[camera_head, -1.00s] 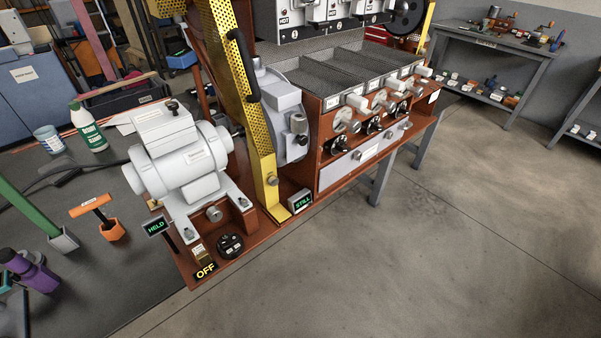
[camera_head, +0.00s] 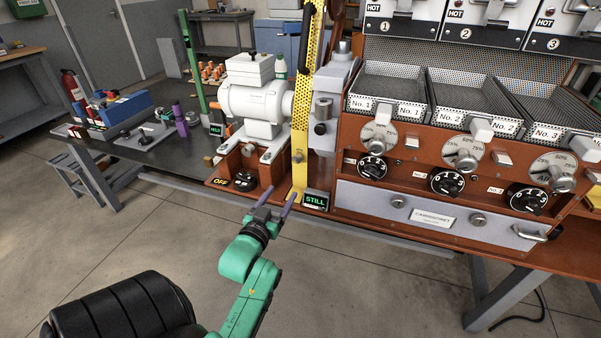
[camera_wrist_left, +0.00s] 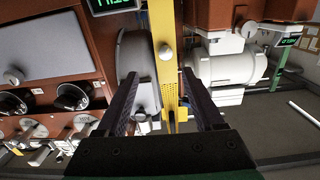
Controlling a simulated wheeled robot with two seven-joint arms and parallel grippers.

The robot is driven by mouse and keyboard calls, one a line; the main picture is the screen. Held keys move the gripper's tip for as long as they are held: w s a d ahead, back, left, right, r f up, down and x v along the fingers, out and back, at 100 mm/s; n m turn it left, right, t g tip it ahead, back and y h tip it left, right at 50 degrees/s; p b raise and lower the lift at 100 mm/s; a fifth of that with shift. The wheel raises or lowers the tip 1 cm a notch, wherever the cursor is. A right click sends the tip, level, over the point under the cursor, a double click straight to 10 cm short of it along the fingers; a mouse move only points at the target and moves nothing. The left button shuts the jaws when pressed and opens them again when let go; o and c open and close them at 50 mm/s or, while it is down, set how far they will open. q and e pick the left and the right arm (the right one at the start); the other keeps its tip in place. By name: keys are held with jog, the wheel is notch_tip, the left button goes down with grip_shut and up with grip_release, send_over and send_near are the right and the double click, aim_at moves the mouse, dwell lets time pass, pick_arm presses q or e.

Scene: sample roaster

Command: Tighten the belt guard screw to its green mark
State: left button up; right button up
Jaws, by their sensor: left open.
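The yellow belt guard (camera_head: 301,110) stands upright between the white motor and the roaster front. Its screw, a small round grey knob (camera_head: 298,158), sits low on the guard. In the wrist view, which is upside down, the screw (camera_wrist_left: 166,53) lies between and beyond my fingertips on the yellow guard (camera_wrist_left: 161,20). I cannot make out a green mark on it. My left gripper (camera_head: 281,202) is open and empty, in front of and below the screw, apart from it. Its two dark fingers (camera_wrist_left: 160,78) also show in the wrist view. My right gripper is not in view.
The white motor (camera_head: 258,102) stands left of the guard, with an OFF switch plate (camera_head: 220,182) below it. A STILL display (camera_head: 315,201) sits right of the guard's foot. Roaster knobs (camera_head: 446,180) are at right.

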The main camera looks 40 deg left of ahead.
aim_at(297, 159)
pick_arm(q)
jog(key=x, duration=0.5)
jog(key=r+x, duration=0.1)
jog(key=x, duration=0.4)
jog(key=a+x, duration=0.1)
jog(key=x, duration=0.3)
jog(key=shift+w+a+r, duration=0.1)
jog(key=shift+w+r, duration=0.15)
jog(key=shift+r, duration=0.05)
grip_shut()
